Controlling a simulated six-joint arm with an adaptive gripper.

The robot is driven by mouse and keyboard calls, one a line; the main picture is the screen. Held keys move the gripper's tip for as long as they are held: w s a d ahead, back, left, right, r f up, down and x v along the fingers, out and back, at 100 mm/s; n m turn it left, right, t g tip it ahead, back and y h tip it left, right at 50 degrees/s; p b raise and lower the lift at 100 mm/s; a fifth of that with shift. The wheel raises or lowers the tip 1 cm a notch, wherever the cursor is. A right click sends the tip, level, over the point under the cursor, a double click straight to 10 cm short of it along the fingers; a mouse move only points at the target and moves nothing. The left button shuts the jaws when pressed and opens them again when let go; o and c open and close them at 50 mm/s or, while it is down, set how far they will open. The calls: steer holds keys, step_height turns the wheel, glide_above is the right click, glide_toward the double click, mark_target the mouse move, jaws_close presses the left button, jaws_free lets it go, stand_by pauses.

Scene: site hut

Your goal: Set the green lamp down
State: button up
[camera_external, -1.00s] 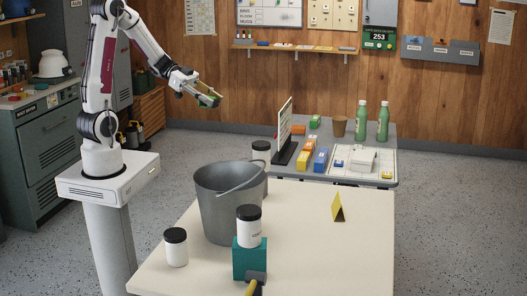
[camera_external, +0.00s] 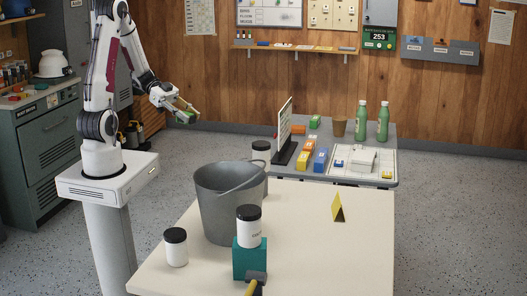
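My gripper (camera_external: 183,112) is in the air to the left of the tables, above the open floor and well above the near table's height. A small green thing (camera_external: 187,117), which looks like the green lamp, sits at its fingertips. The fingers appear closed around it, though the view is small. No other green lamp is clear on the near table (camera_external: 310,265).
Green bottles (camera_external: 361,118) stand on the far table.

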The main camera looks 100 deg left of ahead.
step_height(320, 180, down, 24)
stand_by(1.1)
steer(key=shift+f, duration=0.1)
glide_above(291, 225)
steer(key=s+a, duration=0.1)
steer(key=s, duration=0.3)
steer(key=shift+w+a, duration=0.15)
steer(key=shift+a, duration=0.05)
stand_by(1.5)
steer(key=shift+w+d, duration=0.25)
steer(key=shift+w, duration=0.2)
steer(key=shift+r+x, duration=0.2)
steer(key=shift+x, duration=1.4)
steer(key=shift+w+f, duration=0.15)
steer(key=shift+f, duration=0.15)
steer(key=shift+f, duration=0.1)
steer(key=o, duration=0.6)
